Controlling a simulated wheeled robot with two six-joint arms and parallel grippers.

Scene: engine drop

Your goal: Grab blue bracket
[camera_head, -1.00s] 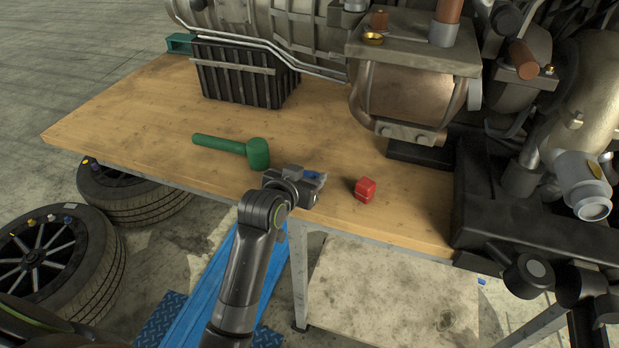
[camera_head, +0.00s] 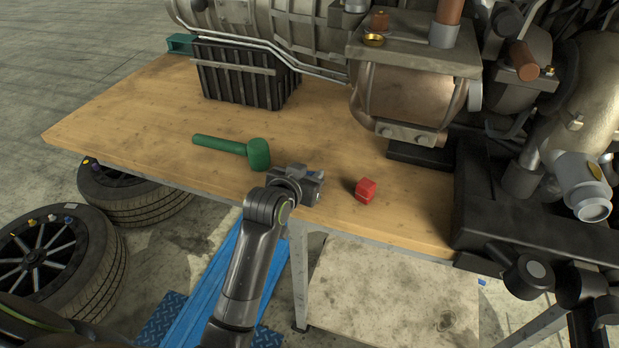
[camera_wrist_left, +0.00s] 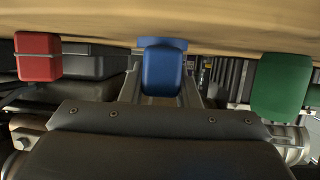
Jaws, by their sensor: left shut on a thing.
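The blue bracket (camera_wrist_left: 162,70) sits between the two fingers of my left gripper (camera_wrist_left: 161,88) in the left wrist view, close to the wooden tabletop. I cannot tell whether the bracket still touches the table. My right gripper is not identifiable in view.
A red block (camera_head: 365,190) lies just right of my left gripper. A green mallet (camera_head: 257,153) lies to its left. A black crate (camera_head: 240,75) and a large engine (camera_head: 415,95) stand behind on the wooden table (camera_head: 130,125). Tires (camera_head: 60,250) lie on the floor at left.

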